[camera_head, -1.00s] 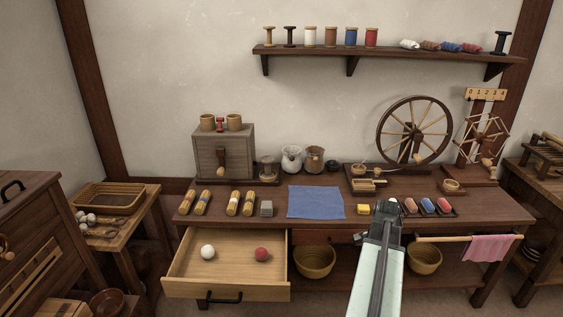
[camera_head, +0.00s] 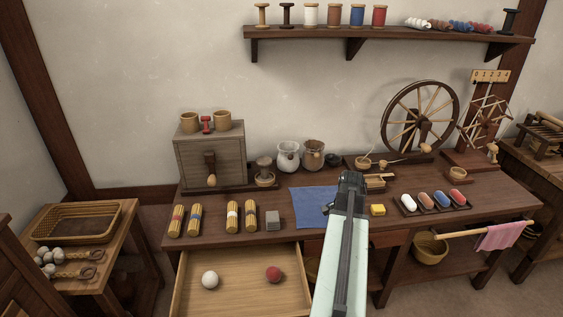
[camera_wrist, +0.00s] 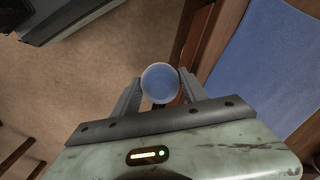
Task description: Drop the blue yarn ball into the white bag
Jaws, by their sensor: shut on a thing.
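In the wrist view my gripper (camera_wrist: 160,80) is shut on a round, pale-rimmed blue thing (camera_wrist: 160,84), which looks like the blue yarn ball. In the head view my arm reaches up over the front of the table beside the blue cloth and hides the ball.
A brown bag (camera_head: 313,156) stands right beside the white one, with a small dark thing (camera_head: 332,160) to its right. The blue cloth (camera_head: 312,205) lies flat. The open drawer (camera_head: 245,285) holds a white and a red ball. A wooden mill (camera_head: 210,158) stands left.

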